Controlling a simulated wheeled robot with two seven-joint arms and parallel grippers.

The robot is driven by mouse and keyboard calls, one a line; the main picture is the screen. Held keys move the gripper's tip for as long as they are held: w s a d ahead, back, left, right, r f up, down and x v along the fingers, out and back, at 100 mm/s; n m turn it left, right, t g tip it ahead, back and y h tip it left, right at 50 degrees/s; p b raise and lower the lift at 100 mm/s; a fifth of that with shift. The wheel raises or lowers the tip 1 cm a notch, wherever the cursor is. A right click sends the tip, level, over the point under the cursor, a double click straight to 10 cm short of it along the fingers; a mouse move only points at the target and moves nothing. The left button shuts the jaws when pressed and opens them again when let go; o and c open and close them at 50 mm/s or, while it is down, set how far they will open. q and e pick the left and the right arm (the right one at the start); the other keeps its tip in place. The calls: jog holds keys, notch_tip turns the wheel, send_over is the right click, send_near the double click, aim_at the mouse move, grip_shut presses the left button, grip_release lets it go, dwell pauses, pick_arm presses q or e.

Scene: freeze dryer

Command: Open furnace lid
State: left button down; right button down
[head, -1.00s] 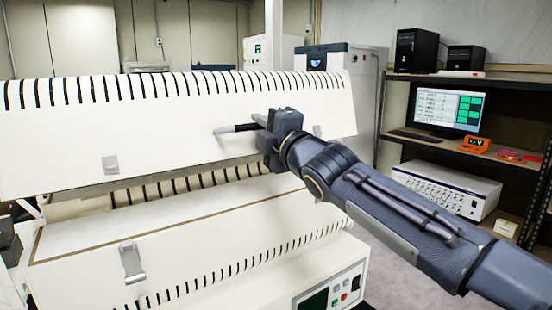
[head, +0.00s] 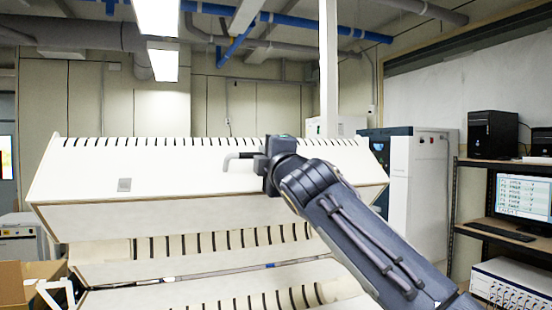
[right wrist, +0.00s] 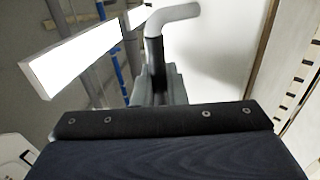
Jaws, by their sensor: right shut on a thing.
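The furnace lid (head: 90,180) is a long white slotted cover, raised and tilted back, with a gap between it and the furnace body (head: 190,272) below. A small latch plate (head: 124,185) is on its front face. My right gripper (head: 264,165) is at the lid's front, shut on the lid handle (head: 236,157), a grey bent bar. In the right wrist view the handle (right wrist: 155,50) rises from between the fingers, with its bent end toward the upper right. The fingertips are partly hidden by the gripper body. My left gripper is not in view.
A shelf rack (head: 470,161) at the right holds black boxes, a monitor (head: 523,195) and a white instrument. A tall grey-white cabinet (head: 415,190) stands behind my right arm. A cardboard box (head: 14,285) is at lower left. Pipes run overhead.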

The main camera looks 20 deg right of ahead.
jog(key=shift+w+r, duration=0.15)
jog(key=shift+w, duration=0.15)
jog(key=c, duration=1.6)
grip_release()
jog(key=shift+s, duration=0.1)
jog(key=shift+s, duration=0.2)
jog(key=b+v, duration=0.4)
jog(key=v, duration=0.3)
jog(key=shift+s, duration=0.2)
jog(key=shift+o, duration=0.2)
